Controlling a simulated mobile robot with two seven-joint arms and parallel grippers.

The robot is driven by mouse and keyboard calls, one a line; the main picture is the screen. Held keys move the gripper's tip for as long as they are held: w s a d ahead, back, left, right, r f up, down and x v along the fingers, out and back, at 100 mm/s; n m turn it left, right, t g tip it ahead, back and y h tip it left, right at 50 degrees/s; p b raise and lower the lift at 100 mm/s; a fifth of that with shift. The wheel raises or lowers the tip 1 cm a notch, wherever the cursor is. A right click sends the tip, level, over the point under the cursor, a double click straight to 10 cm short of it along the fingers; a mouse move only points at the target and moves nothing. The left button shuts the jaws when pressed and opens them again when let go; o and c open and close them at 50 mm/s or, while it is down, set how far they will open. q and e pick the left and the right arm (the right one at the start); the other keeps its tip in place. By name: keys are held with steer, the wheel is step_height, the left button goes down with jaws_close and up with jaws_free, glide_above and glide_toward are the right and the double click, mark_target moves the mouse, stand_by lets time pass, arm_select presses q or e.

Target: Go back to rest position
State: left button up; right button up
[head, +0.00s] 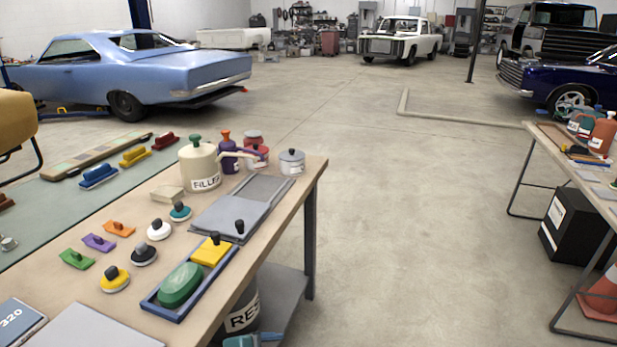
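Neither of my grippers nor any part of my arms shows in the head view. A workbench (308,178) stands at the left. On it is a blue tray (160,309) with a green oval block (180,285) and a yellow block (211,251) in it. Beside the tray are several round pads with knobs, such as the yellow one (114,282). A cream FILLER tub (199,170) with a green knob stands at the back of the bench. Whether my grippers hold anything is hidden.
Open concrete floor (420,230) lies between the workbench and a second table (548,140) at the right. A black box (570,225) and an orange cone (602,295) stand under that table. A blue car (130,70) and other vehicles are farther back.

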arm_select(q)
steer(key=s+a+f+n+t+y, duration=0.2)
steer(key=s+a+n, duration=0.2)
steer(key=s+n, duration=0.2)
steer(key=s+a+f+n+t+y+p, duration=0.1)
steer(key=s+a+f+n+t, duration=0.1)
steer(key=s+n, duration=0.4)
steer(key=a+f+n, duration=0.1)
steer(key=a+n, duration=0.1)
steer(key=shift+a+n+y+p, duration=0.2)
steer(key=shift+n+y+p, duration=0.1)
steer(key=shift+n+y, duration=0.1)
arm_select(e)
steer(key=shift+s+d+r+h, duration=0.1)
steer(key=shift+s+d+h, duration=0.1)
steer(key=shift+d+h, duration=0.15)
